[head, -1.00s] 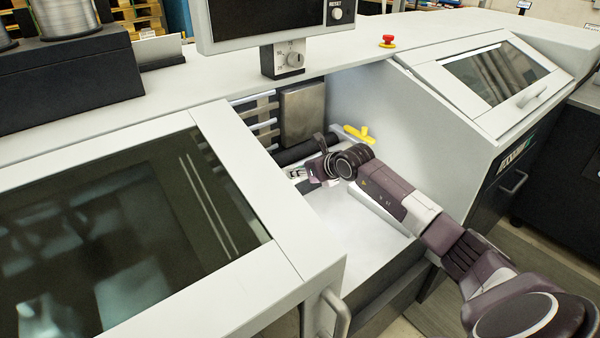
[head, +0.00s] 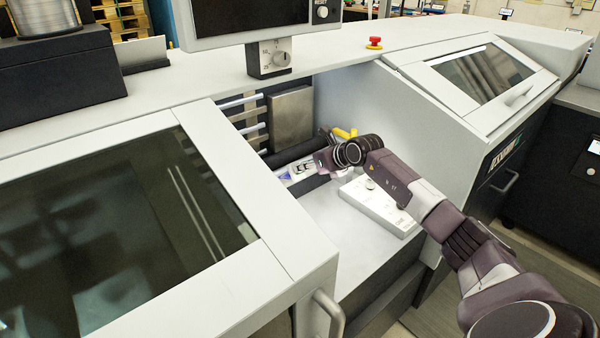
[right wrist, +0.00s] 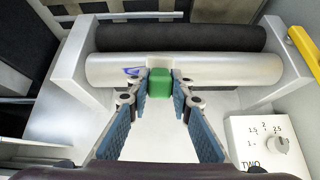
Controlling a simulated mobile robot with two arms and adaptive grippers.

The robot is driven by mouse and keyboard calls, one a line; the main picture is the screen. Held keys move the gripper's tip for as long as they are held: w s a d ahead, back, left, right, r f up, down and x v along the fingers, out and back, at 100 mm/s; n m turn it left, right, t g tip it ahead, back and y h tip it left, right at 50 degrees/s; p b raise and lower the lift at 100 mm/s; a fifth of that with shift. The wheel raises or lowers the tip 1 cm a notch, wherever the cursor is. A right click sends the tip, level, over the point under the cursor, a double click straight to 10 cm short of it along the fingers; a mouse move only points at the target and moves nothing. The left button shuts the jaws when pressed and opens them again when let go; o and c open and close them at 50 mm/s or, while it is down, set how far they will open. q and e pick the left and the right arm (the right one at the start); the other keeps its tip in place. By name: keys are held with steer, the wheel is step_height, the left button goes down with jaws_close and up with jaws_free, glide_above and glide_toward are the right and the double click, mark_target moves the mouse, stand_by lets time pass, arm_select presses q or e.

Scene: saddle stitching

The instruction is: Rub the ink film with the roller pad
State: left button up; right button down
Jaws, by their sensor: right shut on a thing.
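In the right wrist view my right gripper (right wrist: 160,92) is shut on a small green block with a pale top, which I take to be the roller pad (right wrist: 160,84). The pad is right at the front of a silver roller (right wrist: 215,70); I cannot tell whether they touch. A small blue-purple patch, the ink film (right wrist: 133,71), lies on the roller just left of the pad. In the head view my right gripper (head: 312,166) is inside the machine bay by the rollers, and its wrist hides the pad. My left gripper is not in view.
A black roller (right wrist: 180,38) lies behind the silver one. A yellow handle (head: 345,132) stands close behind my right wrist. A white block with a dial (right wrist: 262,145) is to the right on the bay floor. The pale bay floor (head: 335,230) in front is clear.

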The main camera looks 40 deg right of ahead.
steer(key=shift+d, duration=0.4)
steer(key=shift+a, duration=0.15)
steer(key=shift+a+r+p, duration=0.1)
steer(key=shift+a+p, duration=0.8)
steer(key=shift+a, duration=0.2)
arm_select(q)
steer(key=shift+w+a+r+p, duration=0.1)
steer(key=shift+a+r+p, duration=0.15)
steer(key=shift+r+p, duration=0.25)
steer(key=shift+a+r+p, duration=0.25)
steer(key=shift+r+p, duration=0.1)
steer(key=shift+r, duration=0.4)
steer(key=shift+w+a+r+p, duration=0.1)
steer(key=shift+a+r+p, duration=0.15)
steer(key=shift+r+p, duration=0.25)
arm_select(e)
steer(key=shift+s+a, duration=0.15)
steer(key=shift+a, duration=1.15)
steer(key=shift+s+a, duration=0.1)
steer(key=shift+a, duration=1.15)
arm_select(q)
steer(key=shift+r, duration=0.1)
